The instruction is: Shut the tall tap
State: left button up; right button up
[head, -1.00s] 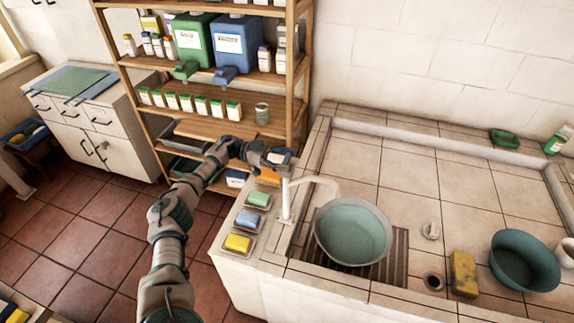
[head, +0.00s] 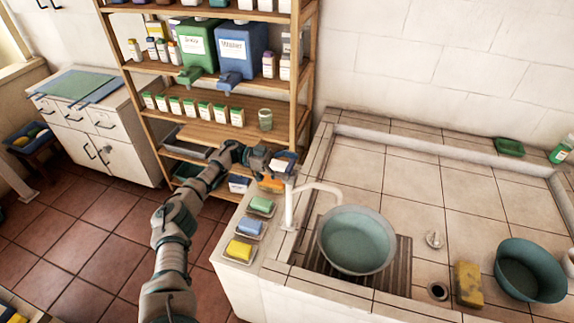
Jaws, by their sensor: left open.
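The tall tap (head: 289,206) is white, with an upright post at the basin's left edge and a curved spout reaching right over a round bowl (head: 357,240). The bowl holds greenish water or has a green inside; I cannot tell whether water runs from the spout. My left gripper (head: 283,166) is open, just behind and above the top of the tap's post in the picture. It partly hides that area, and I cannot tell whether it touches the tap. No tap handle shows clearly. My right gripper is out of view.
Soap bars, green (head: 262,204), blue (head: 250,226) and yellow (head: 239,250), lie in dishes left of the tap. A wooden shelf (head: 215,133) with jugs and bottles stands behind. A yellow sponge (head: 468,283) and teal bowl (head: 528,270) sit at the right.

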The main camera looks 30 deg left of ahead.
pick_arm(q)
jog(key=v, duration=0.7)
jog(key=shift+a, duration=0.35)
dwell(0.4)
